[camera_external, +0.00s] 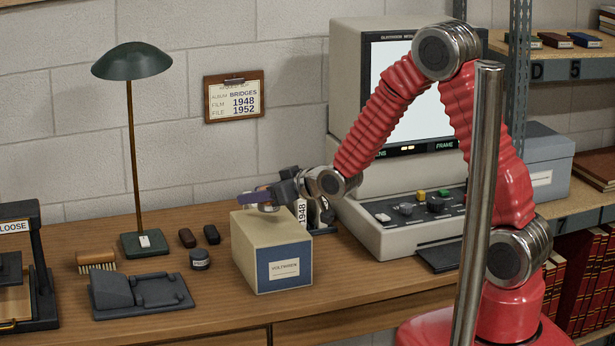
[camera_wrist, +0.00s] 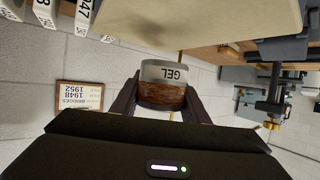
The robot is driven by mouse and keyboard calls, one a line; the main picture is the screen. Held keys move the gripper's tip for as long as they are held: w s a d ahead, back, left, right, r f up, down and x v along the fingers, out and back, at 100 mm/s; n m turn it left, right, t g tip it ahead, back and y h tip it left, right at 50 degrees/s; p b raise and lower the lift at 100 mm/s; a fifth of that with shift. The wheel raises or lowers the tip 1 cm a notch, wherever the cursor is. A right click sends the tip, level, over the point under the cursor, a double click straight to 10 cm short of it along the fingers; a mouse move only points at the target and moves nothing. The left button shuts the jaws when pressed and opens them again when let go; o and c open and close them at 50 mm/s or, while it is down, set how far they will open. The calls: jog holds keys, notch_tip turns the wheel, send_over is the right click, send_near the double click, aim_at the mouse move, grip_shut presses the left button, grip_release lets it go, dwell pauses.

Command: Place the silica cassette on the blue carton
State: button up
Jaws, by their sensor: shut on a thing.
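The carton (camera_external: 285,265) stands upright on the wooden desk, with a cream top and left side and a blue front with a white label. Its pale surface (camera_wrist: 215,20) fills the top of the wrist view. The silica cassette (camera_wrist: 165,73) is a short round tub with a clear band reading GEL and brown contents. My gripper (camera_wrist: 161,92) is shut on it, one finger on each side. In the external view my gripper (camera_external: 265,200) is at the carton's top, and the cassette is mostly hidden there. I cannot tell whether it touches the carton.
A film reader (camera_external: 385,205) stands right behind the carton, with a label-bearing rack (camera_external: 320,220) between. A dark tray (camera_external: 140,292), small jar (camera_external: 200,259), brush (camera_external: 97,261) and green lamp (camera_external: 130,62) are on the left. Desk in front of the carton is clear.

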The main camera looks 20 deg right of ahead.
aim_at(258, 220)
jog(key=shift+f, duration=1.85)
jog(key=o, duration=1.1)
jog(key=shift+f, duration=0.1)
jog(key=shift+s+d+r, duration=0.15)
jog(key=shift+s+r, duration=0.05)
jog(key=shift+r, duration=0.05)
jog(key=shift+v, duration=5.7)
